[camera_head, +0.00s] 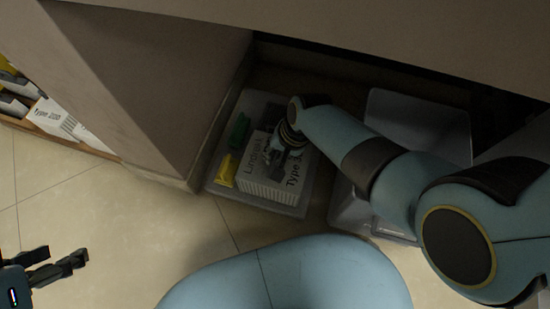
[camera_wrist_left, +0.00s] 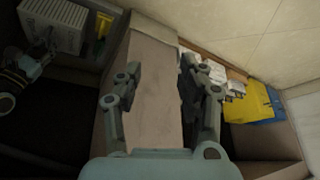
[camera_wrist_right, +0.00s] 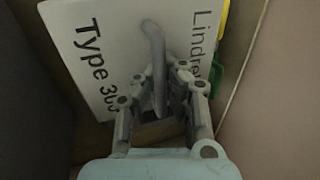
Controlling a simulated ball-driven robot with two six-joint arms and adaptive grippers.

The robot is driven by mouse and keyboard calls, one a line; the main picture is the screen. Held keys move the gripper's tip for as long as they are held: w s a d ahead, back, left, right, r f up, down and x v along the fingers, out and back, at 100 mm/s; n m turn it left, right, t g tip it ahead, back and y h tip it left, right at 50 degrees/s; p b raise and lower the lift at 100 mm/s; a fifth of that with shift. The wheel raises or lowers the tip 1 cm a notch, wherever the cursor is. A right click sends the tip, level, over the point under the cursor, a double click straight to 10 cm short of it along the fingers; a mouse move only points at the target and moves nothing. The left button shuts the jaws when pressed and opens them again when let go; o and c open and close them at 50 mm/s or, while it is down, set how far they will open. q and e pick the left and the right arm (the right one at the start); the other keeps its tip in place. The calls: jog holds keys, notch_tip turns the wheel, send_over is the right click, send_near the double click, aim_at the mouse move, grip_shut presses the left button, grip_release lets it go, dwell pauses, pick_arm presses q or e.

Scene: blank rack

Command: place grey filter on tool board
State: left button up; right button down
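A pale grey block with a ribbed side and the lettering "Lindre…" and "Type 30…" (camera_head: 272,190), which looks like the grey filter, sits in a grey tray (camera_head: 224,186) in the head view. It also shows in the right wrist view (camera_wrist_right: 90,28), with a curved grey handle on its face. My right gripper (camera_wrist_right: 162,74) is at this handle, one finger on each side, and looks shut on it. My left gripper (camera_head: 72,264) is open and empty over the floor at the lower left. I cannot tell which surface is the tool board.
A green piece (camera_head: 240,130) and a yellow piece (camera_head: 227,170) lie beside the block. An empty-looking grey tray (camera_head: 425,120) stands to the right. At the left, a wooden-edged tray (camera_head: 62,134) holds a white "Type 200" block (camera_head: 54,116). A wall panel (camera_head: 150,80) stands between.

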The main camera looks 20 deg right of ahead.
jog(key=shift+f+b, duration=0.45)
jog(key=shift+f, duration=0.15)
jog(key=shift+w+f, duration=0.1)
jog(key=shift+f, duration=0.05)
pick_arm(q)
jog(key=f+t, duration=0.1)
jog(key=w+f+t, duration=0.1)
jog(key=shift+f, duration=0.4)
pick_arm(e)
jog(key=c, duration=2)
grip_release()
jog(key=shift+f, duration=0.15)
pick_arm(q)
jog(key=shift+f, duration=0.1)
pick_arm(e)
jog(key=o, duration=0.5)
pick_arm(q)
jog(key=shift+w, duration=0.1)
